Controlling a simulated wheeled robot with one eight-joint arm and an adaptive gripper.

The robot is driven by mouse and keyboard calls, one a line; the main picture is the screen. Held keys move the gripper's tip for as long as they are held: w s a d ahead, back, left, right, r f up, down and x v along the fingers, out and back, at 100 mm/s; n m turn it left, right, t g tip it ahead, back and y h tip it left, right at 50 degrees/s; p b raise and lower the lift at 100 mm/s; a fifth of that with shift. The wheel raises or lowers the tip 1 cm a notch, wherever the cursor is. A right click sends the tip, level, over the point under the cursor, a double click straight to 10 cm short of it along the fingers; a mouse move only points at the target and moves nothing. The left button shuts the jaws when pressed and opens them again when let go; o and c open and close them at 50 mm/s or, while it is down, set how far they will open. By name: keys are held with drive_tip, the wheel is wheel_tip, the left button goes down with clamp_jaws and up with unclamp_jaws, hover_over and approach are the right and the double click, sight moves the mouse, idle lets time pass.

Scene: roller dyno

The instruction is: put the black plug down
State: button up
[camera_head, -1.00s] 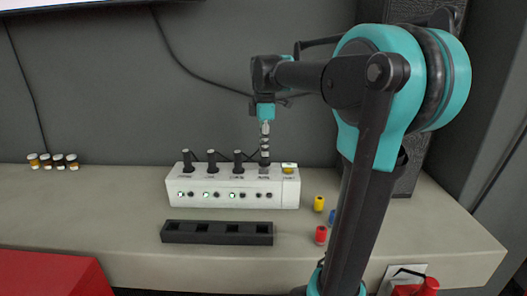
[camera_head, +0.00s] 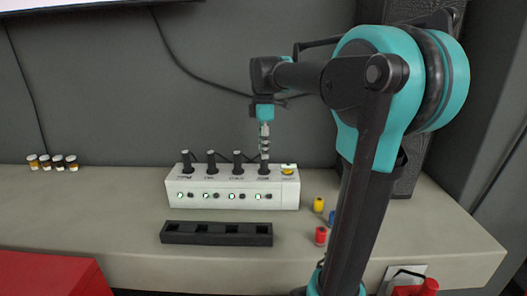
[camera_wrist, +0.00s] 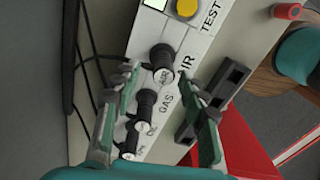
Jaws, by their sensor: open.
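The black plug (camera_head: 264,168) stands upright in the rightmost socket of the white box (camera_head: 220,200). Several similar black plugs (camera_head: 212,161) stand in the same box, to the left in the head view. The plug's lower end is hidden in the box.
A black slotted rack (camera_head: 217,240) lies empty in front of the box. A yellow button (camera_head: 287,171) is at the box's right end. Yellow (camera_head: 319,204) and red (camera_head: 321,236) cylinders stand to the right. Small jars (camera_head: 52,161) are far left.

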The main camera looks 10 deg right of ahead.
wheel_tip(320, 180, up, 10)
drive_tip(key=shift+r, duration=0.15)
idle(0.8)
wheel_tip(320, 180, up, 13)
idle(0.9)
